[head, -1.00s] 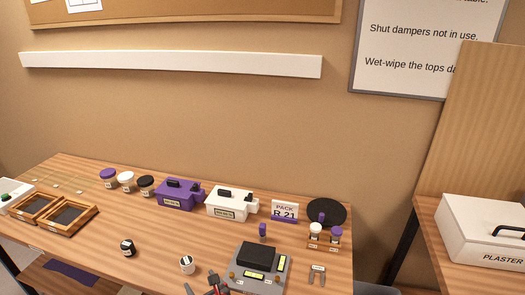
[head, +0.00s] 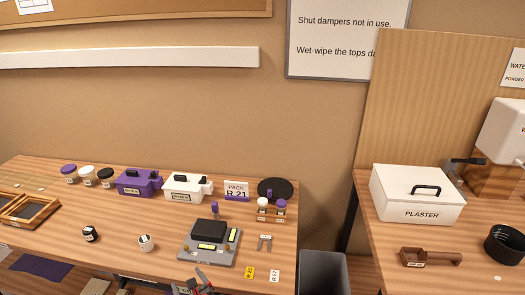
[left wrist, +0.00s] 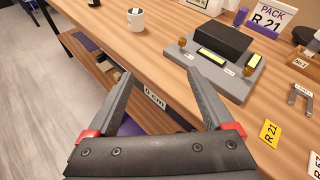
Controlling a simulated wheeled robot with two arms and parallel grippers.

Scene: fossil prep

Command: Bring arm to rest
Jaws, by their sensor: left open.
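My left gripper (head: 201,280) shows at the bottom edge of the head view, in front of the near edge of the wooden table (head: 60,240). In the left wrist view the left gripper (left wrist: 158,78) has its two dark fingers spread wide, with nothing between them but the table's front edge behind. The grey device with a black block (head: 209,243) sits on the table just beyond the fingertips, apart from them. My right gripper is in neither view.
A small white jar (head: 145,243) and a dark jar (head: 90,234) stand left of the device. Yellow tag (head: 249,273) and white tag (head: 274,276) lie to its right. A grey bin (head: 323,272) stands between this table and the one with the white PLASTER box (head: 418,195).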

